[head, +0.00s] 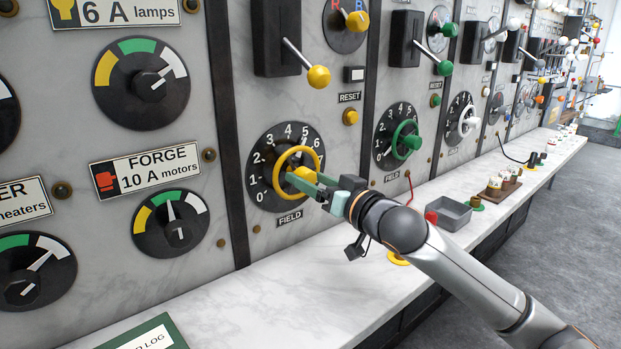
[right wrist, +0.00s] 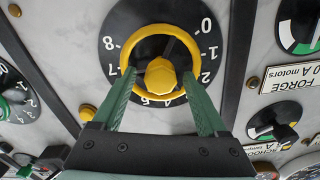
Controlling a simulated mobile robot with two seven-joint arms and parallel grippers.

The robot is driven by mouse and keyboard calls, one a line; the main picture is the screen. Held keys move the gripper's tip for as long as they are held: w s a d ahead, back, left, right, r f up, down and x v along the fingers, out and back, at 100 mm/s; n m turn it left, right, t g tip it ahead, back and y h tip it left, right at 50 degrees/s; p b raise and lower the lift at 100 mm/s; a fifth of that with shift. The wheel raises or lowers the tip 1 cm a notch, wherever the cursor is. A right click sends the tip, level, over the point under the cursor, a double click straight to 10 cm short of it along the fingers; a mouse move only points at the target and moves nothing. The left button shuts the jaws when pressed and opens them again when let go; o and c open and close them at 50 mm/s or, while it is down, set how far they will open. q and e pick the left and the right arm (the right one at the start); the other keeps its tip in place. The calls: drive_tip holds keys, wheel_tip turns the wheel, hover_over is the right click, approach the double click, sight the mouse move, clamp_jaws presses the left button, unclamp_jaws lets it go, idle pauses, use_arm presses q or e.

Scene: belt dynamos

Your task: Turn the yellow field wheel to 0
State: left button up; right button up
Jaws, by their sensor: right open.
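The yellow field wheel (head: 297,149) is a ring with a faceted yellow hub on a black numbered dial (head: 262,150) on the marble panel. A FIELD label (head: 289,217) is below it. The wheel's pointer setting is too small to read surely. My right gripper (head: 306,181) is at the wheel's front, with green fingers apart. In the right wrist view, the fingertips (right wrist: 160,75) lie on either side of the hub, overlapping the yellow ring (right wrist: 158,29). I cannot tell whether they touch it. My left gripper is not in view.
A yellow-knobbed lever (head: 318,77) and a yellow reset button (head: 350,117) are above right. A green field wheel (head: 413,143) is on the neighbouring panel. The ledge below the dial is mostly clear.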

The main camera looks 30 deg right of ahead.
drive_tip(key=shift+w, duration=0.15)
clamp_jaws()
idle(0.6)
